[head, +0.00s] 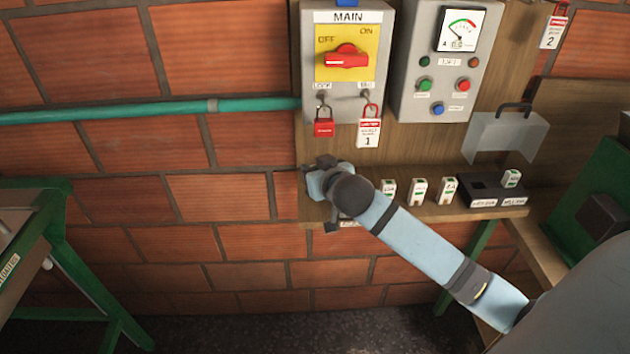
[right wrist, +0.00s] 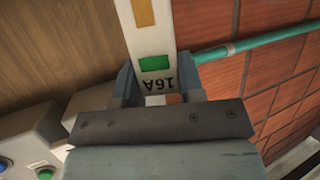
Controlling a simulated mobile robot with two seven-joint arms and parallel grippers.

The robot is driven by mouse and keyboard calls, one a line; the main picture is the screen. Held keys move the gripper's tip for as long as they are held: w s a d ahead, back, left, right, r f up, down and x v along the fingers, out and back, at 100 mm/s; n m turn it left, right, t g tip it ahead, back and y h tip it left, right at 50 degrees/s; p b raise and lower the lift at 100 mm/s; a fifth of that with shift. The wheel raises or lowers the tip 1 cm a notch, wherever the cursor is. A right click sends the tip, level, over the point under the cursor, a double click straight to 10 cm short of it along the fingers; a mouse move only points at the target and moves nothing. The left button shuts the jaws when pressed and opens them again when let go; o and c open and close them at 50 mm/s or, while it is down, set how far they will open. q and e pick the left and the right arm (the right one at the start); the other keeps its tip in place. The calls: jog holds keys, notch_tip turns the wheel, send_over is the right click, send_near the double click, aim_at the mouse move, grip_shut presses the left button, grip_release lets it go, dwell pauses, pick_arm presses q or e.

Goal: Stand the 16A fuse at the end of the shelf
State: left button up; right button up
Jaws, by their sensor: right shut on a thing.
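The 16A fuse (right wrist: 152,40) is white with a green patch and a yellowish patch, and its 16A label appears upside down in the right wrist view. My right gripper (right wrist: 155,85) is shut on it, with one finger on each side. In the head view my right gripper (head: 320,190) is at the left end of the wooden shelf (head: 400,214), and the fuse is hidden behind the gripper and wrist. I cannot tell whether the fuse touches the shelf. My left gripper is not in view.
White fuses (head: 418,191) stand on the shelf right of my wrist. A black holder (head: 482,190) with one fuse sits farther right. Above hang a red padlock (head: 324,127) and a tag (head: 368,132) under the MAIN switch box (head: 313,60). Left of the shelf is brick wall.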

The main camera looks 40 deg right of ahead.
jog(key=f, duration=0.2)
jog(key=w+d+f, duration=0.1)
jog(key=f, duration=0.1)
jog(key=w+f, duration=0.1)
jog(key=f, duration=0.1)
jog(key=shift+w+d+p, duration=0.25)
jog(key=shift+d+p, duration=0.05)
jog(key=shift+p, duration=0.1)
jog(key=shift+w+d+f+p, duration=0.1)
jog(key=shift+w+f+p, duration=0.05)
jog(key=shift+f+p, duration=0.2)
jog(key=shift+f, duration=0.2)
jog(key=shift+f, duration=0.1)
jog(key=o, duration=0.9)
jog(key=shift+o, duration=0.2)
